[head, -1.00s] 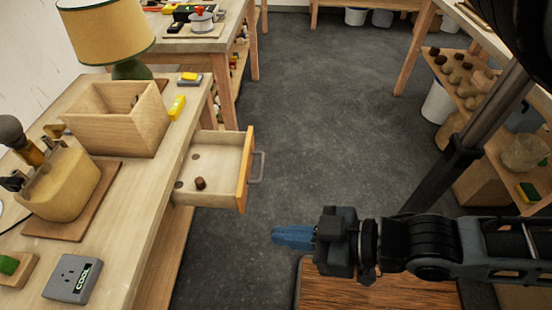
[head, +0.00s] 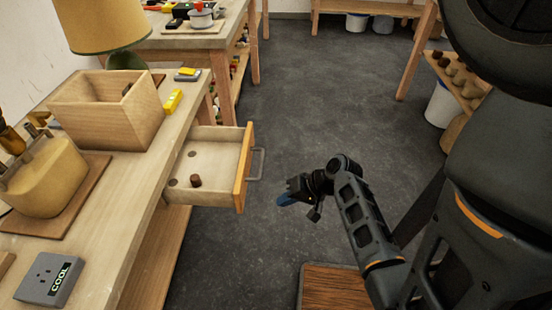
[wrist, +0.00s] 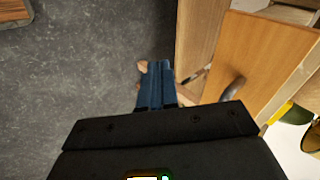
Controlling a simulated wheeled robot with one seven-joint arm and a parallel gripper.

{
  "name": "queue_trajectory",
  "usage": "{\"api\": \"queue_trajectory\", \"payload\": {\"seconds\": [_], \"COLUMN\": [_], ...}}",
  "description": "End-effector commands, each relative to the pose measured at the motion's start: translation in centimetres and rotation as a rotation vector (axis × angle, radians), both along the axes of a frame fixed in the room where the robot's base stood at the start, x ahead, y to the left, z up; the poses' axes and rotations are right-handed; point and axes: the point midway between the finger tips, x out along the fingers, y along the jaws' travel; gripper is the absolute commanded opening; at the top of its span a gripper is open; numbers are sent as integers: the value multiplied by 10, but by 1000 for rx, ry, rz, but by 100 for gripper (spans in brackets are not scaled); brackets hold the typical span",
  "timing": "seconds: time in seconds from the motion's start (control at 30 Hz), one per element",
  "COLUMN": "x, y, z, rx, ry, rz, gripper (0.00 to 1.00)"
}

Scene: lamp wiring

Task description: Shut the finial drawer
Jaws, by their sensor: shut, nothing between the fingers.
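The finial drawer (head: 241,168) stands pulled out from the workbench at the left in the head view. Its front is orange-brown wood with a grey bar handle (head: 257,164) on the outside. A small dark brown knob-like piece (head: 195,181) lies inside it, with a few dark round spots on its floor. My gripper (head: 284,200), with blue fingers, is to the right of the drawer and apart from the handle. The fingers are shut and empty. In the wrist view the blue fingertips (wrist: 156,72) are together, with the drawer front (wrist: 262,62) and dark handle (wrist: 233,89) to their right.
The workbench (head: 95,250) holds an open wooden box (head: 110,115), a lamp (head: 105,25), a tan rounded block (head: 45,178) and a grey socket box (head: 48,280). A wooden-topped piece (head: 335,287) stands at the bottom. Floor (head: 310,110) beyond the drawer is clear.

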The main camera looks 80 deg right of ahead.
Motion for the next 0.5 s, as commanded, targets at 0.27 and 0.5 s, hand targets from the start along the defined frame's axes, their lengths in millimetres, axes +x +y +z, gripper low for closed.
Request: {"api": "queue_trajectory", "payload": {"seconds": [0.27,0.5], "x": [-42,-81], "y": [-101,-136], "z": [37,75], "rx": [186,211], "ry": [-299,-458], "rz": [-77,-53], "gripper": [0,0]}}
